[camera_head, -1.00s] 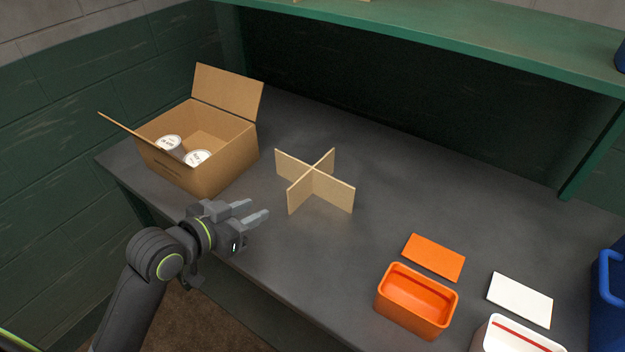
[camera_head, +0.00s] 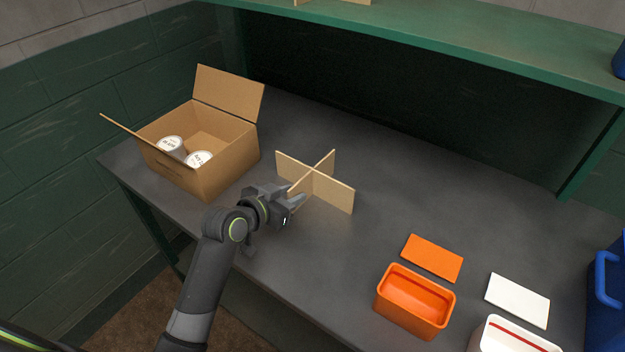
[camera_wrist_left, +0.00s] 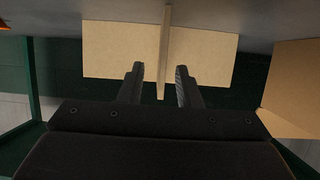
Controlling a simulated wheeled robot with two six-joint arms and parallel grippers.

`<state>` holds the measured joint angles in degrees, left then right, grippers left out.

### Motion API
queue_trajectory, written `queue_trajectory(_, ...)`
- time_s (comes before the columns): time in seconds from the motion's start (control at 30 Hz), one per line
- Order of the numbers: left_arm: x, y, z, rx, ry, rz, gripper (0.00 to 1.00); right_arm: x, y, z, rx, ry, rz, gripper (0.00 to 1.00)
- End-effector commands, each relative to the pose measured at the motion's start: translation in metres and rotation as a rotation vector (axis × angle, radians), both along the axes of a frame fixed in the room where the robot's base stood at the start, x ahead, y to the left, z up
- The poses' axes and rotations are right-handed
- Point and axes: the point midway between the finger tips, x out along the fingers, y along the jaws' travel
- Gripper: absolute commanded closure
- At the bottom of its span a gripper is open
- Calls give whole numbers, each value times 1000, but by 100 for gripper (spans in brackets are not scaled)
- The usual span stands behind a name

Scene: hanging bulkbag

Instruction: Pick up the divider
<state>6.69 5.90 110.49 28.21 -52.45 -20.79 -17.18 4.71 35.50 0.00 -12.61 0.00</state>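The divider (camera_head: 327,186) is a cross of two light wooden panels standing upright on the dark table. My left gripper (camera_head: 297,199) is at its near left side in the head view. In the left wrist view the divider (camera_wrist_left: 205,58) fills the upper middle, and one panel edge points at the camera. The left gripper (camera_wrist_left: 160,82) is open, with one finger on each side of that panel and a gap visible on both sides. My right gripper is not in view.
An open cardboard box (camera_head: 225,166) with two white-lidded cans (camera_head: 198,159) stands at the left. An orange container (camera_head: 414,302), an orange lid (camera_head: 432,258), a white lid (camera_head: 517,300) and a blue bin (camera_head: 609,290) are at the right. A green shelf (camera_head: 450,45) overhangs the back.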

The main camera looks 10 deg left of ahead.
Motion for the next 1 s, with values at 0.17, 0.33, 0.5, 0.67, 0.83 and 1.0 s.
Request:
queue_trajectory(0.17,20,-7,-8,-2,1,0,69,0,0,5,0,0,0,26)
queue_trajectory(0.33,29,-10,-13,0,0,0,69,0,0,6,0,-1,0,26)
queue_trajectory(0.5,29,-11,-14,0,0,0,69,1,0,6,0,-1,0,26)
queue_trajectory(0.67,29,-11,-14,0,0,0,80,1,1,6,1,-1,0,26)
queue_trajectory(0.83,29,-11,-14,0,0,0,100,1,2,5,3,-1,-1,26)
queue_trajectory(1.0,29,-10,-14,0,0,0,100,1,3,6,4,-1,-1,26)
